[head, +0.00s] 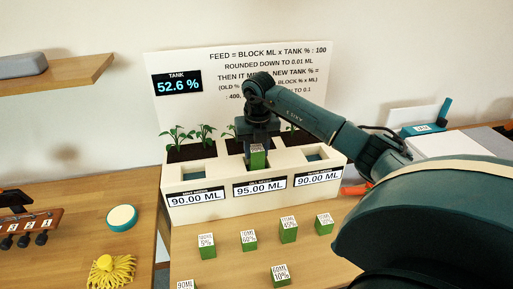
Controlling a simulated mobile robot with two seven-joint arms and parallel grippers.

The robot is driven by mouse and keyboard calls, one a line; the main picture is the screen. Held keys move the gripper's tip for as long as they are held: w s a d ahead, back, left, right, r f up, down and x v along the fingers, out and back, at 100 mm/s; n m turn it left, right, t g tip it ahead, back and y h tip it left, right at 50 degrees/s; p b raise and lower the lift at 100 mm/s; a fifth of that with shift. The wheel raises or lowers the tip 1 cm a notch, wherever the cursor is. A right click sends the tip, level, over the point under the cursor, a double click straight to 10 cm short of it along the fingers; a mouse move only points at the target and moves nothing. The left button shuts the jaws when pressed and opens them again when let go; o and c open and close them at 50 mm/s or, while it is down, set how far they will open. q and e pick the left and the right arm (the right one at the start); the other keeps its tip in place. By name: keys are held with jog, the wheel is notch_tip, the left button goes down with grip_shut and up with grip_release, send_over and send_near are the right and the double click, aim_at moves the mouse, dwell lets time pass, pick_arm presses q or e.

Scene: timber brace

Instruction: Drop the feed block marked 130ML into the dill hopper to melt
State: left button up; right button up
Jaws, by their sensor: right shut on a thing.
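My right gripper (258,146) reaches in from the right and points down over the planter box. It is shut on a green block with a white label (258,158), held upright at the middle hopper opening; the block's print is too small to read for sure. The white planter box (180,213) has three openings in its top. Its front plates read 90.00 ML, 95.00 ML (259,186) and 90.00 ML; the small plant names above are hard to read. A tank display (177,84) reads 52.6 %. My left gripper is not in view.
Several other labelled green blocks stand on the table before the box, including a 60ML one (280,276) and one at the right (324,225). A yellow mop-like thing (111,270) and a round teal-rimmed dish (122,218) lie on the left table. Seedlings (204,134) grow behind the openings.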

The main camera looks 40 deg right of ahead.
jog(key=o, duration=1.1)
notch_tip(320, 180, up, 13)
jog(key=s, duration=0.1)
jog(key=shift+s+a, duration=0.2)
jog(key=shift+a, duration=0.2)
